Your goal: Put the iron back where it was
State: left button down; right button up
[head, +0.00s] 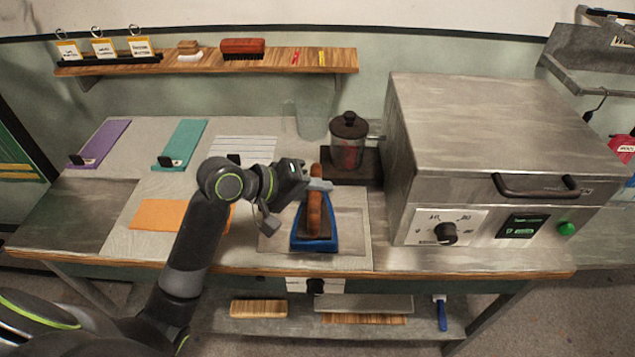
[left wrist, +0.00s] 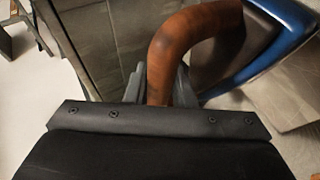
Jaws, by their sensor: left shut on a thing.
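The iron (head: 315,239) has a blue body and a brown wooden handle. In the head view it is at the middle of the bench, over a grey square plate (head: 353,232) near the front edge. I cannot tell whether it touches the plate. My left gripper (head: 318,185) is shut on the iron's handle near its far end. In the left wrist view the brown handle (left wrist: 190,45) is between the fingers (left wrist: 158,85), and part of the blue body (left wrist: 270,50) shows at upper right. My right gripper is not in view.
A large metal oven (head: 490,130) stands right of the iron. A dark-lidded jar (head: 349,140) is on a dark base just behind. Orange cloth (head: 160,215), teal cloth (head: 182,143) and purple cloth (head: 100,142) lie to the left. A shelf (head: 205,66) runs along the wall.

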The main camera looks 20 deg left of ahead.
aim_at(332, 208)
pick_arm(q)
jog(key=shift+d+f, duration=0.1)
jog(key=shift+f, duration=2.15)
jog(key=c, duration=1.6)
grip_release()
jog(key=shift+f, duration=0.25)
jog(key=o, duration=0.4)
jog(key=shift+c, duration=0.2)
jog(key=shift+r, duration=0.1)
jog(key=shift+r, duration=0.1)
jog(key=v, duration=1.2)
